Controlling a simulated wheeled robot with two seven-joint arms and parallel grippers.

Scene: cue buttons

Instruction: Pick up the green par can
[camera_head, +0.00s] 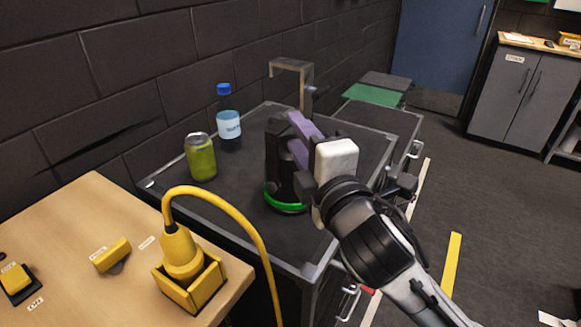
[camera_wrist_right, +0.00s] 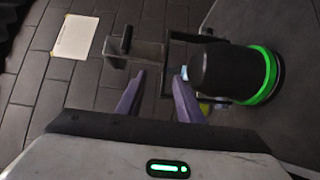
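The green par can is a black, can-shaped lamp (camera_head: 276,160) with a glowing green ring near its base. It stands upright on the grey cart top, partly hidden behind my right gripper in the head view. In the right wrist view the par can (camera_wrist_right: 220,70) lies to the right of the fingers, its green ring facing right. Whether a finger touches the can is unclear. My left gripper is not in view.
A green drink can (camera_head: 200,158) and a blue-capped bottle (camera_head: 228,122) stand left of the par can on the cart (camera_head: 233,220). A metal arch (camera_head: 291,66) rises behind. A wooden table (camera_head: 75,225) with a yellow cabled device (camera_head: 185,265) is at the front left.

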